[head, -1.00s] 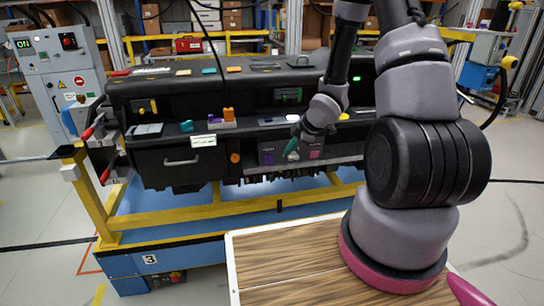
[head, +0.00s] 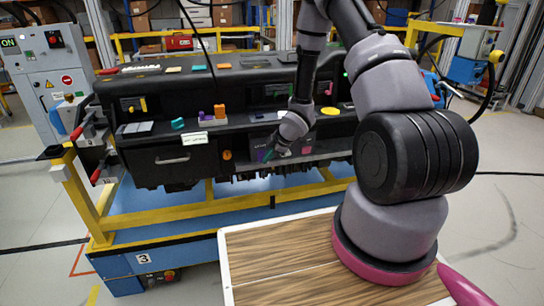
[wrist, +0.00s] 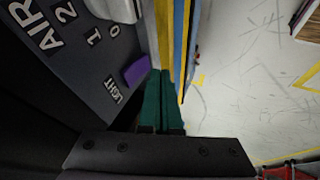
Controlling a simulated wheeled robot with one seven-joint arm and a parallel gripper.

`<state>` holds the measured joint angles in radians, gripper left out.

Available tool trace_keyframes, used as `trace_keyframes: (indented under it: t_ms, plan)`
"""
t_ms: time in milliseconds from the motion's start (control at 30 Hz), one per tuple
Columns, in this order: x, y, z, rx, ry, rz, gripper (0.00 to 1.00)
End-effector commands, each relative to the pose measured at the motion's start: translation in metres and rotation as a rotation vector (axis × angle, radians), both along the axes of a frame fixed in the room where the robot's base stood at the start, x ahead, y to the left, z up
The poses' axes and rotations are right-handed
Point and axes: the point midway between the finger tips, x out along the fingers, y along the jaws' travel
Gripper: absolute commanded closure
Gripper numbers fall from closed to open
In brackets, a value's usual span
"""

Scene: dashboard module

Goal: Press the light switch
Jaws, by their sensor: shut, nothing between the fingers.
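The light switch (wrist: 136,72) is a small purple rocker beside the word LIGHT on a dark panel, in the wrist view. In the head view the switch (head: 262,155) is a small purple patch on the lower middle of the dashboard, partly hidden by my gripper. My gripper (wrist: 162,76) has green fingers, shut together and empty. Their tips are right beside the switch in the wrist view; I cannot tell if they touch it. My gripper (head: 267,156) is in front of the panel's left part in the head view.
A white knob (wrist: 116,8) with AIR, 2, 1 and 0 labels is on the same panel. A pink switch (head: 306,150) is at the panel's right. The black dashboard (head: 140,87) rests on a yellow and blue frame. A wooden-topped surface (head: 275,255) is in front.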

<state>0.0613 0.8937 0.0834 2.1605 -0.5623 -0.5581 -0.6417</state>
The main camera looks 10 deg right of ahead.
Motion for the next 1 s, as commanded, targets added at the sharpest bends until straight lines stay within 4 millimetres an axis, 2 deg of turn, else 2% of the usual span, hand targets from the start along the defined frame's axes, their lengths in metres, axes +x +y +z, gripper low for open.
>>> trace_keyframes:
  t_ms: [100,233,1000]
  plan:
    - [0.011,0.000,-0.003,0.001,0.002,0.000,1.00]
    - [0.017,0.000,-0.004,0.000,0.002,0.000,1.00]
    - [0.023,0.000,-0.004,0.001,0.000,0.000,1.00]
